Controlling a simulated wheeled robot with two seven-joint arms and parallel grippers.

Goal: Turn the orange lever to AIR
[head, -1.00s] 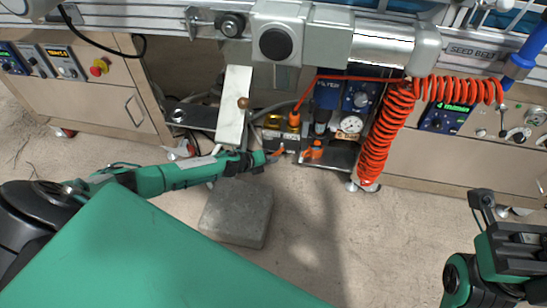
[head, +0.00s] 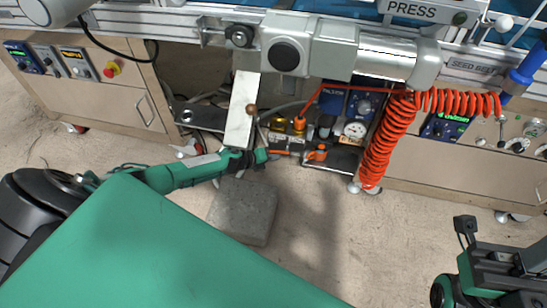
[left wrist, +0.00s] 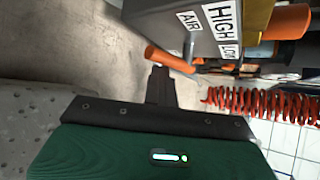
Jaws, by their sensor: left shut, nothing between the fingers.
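The orange lever (left wrist: 168,58) is a short round bar beside a grey pivot pin on the dark valve block (left wrist: 170,18). The block's face carries the labels AIR (left wrist: 188,20), HIGH and LOW. In the left wrist view the lever's free end points left, away from LOW. My left gripper (left wrist: 160,72) is shut and empty, its fingertips right by the lever; I cannot tell whether they touch. In the head view my left gripper (head: 263,156) is at the left end of the low valve block (head: 285,143). My right gripper (head: 466,228) is far off at the lower right, its jaws unclear.
A coiled red hose (head: 378,150) hangs right of the valve block, near a gauge (head: 355,130). A grey stone block (head: 243,212) lies on the floor below. Open floor is in front.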

